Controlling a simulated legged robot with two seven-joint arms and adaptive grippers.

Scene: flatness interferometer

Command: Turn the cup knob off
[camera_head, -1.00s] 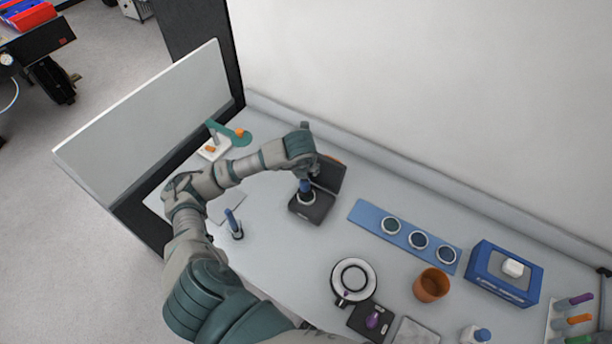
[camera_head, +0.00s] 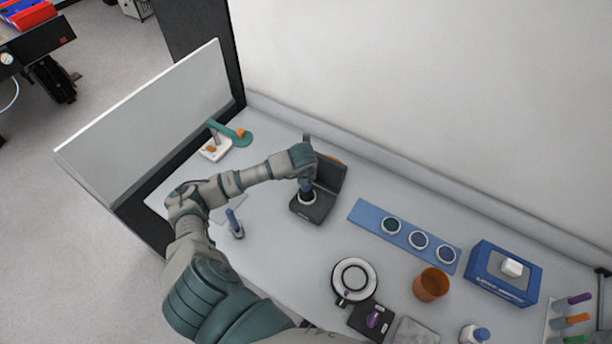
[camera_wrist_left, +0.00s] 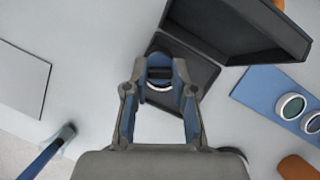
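My left gripper (camera_wrist_left: 160,72) is over the base of an open black case (camera_head: 313,208), at a round part with a pale rim (camera_wrist_left: 158,88). A dark piece shows between its blue-padded fingertips. I cannot tell whether they grip it or only stand around it. The case's lid (camera_head: 330,175) is raised behind it. An orange-brown cup (camera_head: 431,284) stands apart at the right front. A purple knob (camera_head: 373,320) sits on a small black block at the front. I cannot tell which thing is the cup knob. My right gripper is out of view.
A blue strip with several round discs (camera_head: 418,240) lies right of the case. A blue box (camera_head: 504,274) stands farther right. A round white-and-black device (camera_head: 354,281) is in front. A wall closes the back.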

